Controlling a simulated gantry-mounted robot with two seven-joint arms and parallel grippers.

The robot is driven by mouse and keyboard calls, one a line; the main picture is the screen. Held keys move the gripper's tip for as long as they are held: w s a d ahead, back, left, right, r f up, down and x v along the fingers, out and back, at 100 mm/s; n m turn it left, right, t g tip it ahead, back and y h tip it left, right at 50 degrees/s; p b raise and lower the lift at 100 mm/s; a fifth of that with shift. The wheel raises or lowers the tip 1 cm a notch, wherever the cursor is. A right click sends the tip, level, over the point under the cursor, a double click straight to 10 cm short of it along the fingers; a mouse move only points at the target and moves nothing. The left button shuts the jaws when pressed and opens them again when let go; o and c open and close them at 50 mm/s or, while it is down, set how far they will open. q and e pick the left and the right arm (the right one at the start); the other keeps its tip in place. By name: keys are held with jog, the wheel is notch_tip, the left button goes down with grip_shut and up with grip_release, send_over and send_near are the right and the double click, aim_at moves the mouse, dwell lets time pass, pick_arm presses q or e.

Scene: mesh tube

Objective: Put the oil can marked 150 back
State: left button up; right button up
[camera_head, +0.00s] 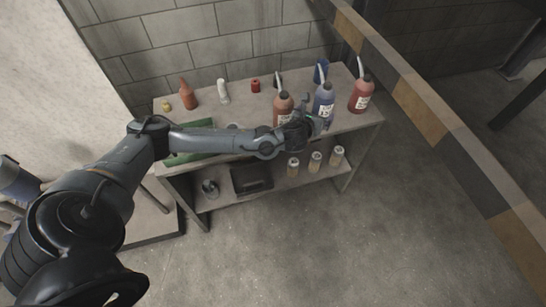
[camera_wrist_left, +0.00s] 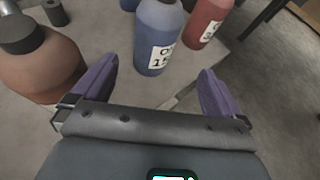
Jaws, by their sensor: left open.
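The blue oil can (camera_head: 323,99) stands upright on the shelf's top between two reddish cans. In the left wrist view the blue can (camera_wrist_left: 157,32) has a white label on which "15" can be read; the rest is cut off or unclear. My left gripper (camera_head: 316,126) is in front of the blue can at the top's front edge, partly hidden by its own wrist. In the left wrist view its two purple fingers (camera_wrist_left: 158,88) are apart, with the blue can just beyond the gap and nothing held. My right gripper is not in view.
A brown-red can (camera_head: 283,105) stands left of the blue one, close to a finger. A red can (camera_head: 361,94) stands to the right. Small bottles line the shelf top (camera_head: 358,119) at left. Several pale canisters (camera_head: 315,161) and a black box (camera_head: 250,179) are on the lower shelf.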

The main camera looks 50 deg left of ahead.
pick_arm(q)
jog(key=s+d+f+n+g+h, duration=0.2)
jog(key=s+d+f+n, duration=0.3)
jog(key=s+d, duration=0.4)
jog(key=s+d+f+n+g+h, duration=0.2)
jog(key=s+d+f+n, duration=0.35)
jog(key=d, duration=0.55)
jog(key=s+a+r+n+g+h, duration=0.1)
jog(key=s+n+g, duration=0.3)
jog(key=s+n, duration=1.4)
jog(key=s+r, duration=0.1)
jog(key=s, duration=0.2)
jog(key=shift+a+h, duration=0.25)
jog(key=shift+h, duration=0.05)
